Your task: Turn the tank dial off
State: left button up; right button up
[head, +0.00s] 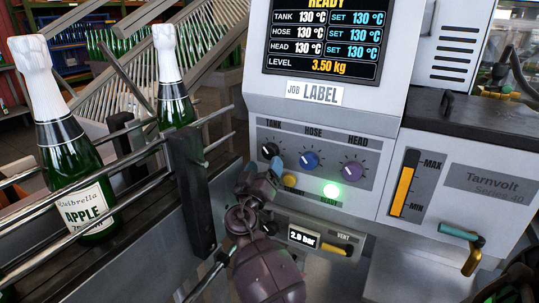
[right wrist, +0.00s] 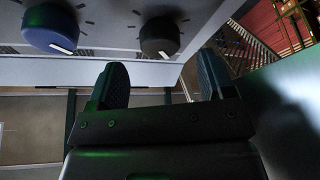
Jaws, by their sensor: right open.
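The tank dial (head: 269,151) is a black knob under the TANK label, at the left of a row of dials on the grey machine panel. It also shows as a dark round knob in the right wrist view (right wrist: 160,36), with a pale pointer mark. My right gripper (head: 264,170) is just below the tank dial in the head view. In the right wrist view the gripper (right wrist: 162,82) is open, its two dark fingers apart with nothing between them. The dial lies beyond the fingertips, and no contact shows. My left gripper is not in view.
The blue hose dial (head: 309,160) and purple head dial (head: 352,169) sit to the right. Below are a yellow button (head: 290,180) and a lit green light (head: 331,191). Bottles (head: 75,170) and a railed conveyor (head: 187,190) stand close on the left.

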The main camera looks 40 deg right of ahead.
aim_at(269, 154)
jog(key=shift+x, duration=2.2)
jog(key=c, duration=0.9)
jog(key=shift+n+p, duration=0.3)
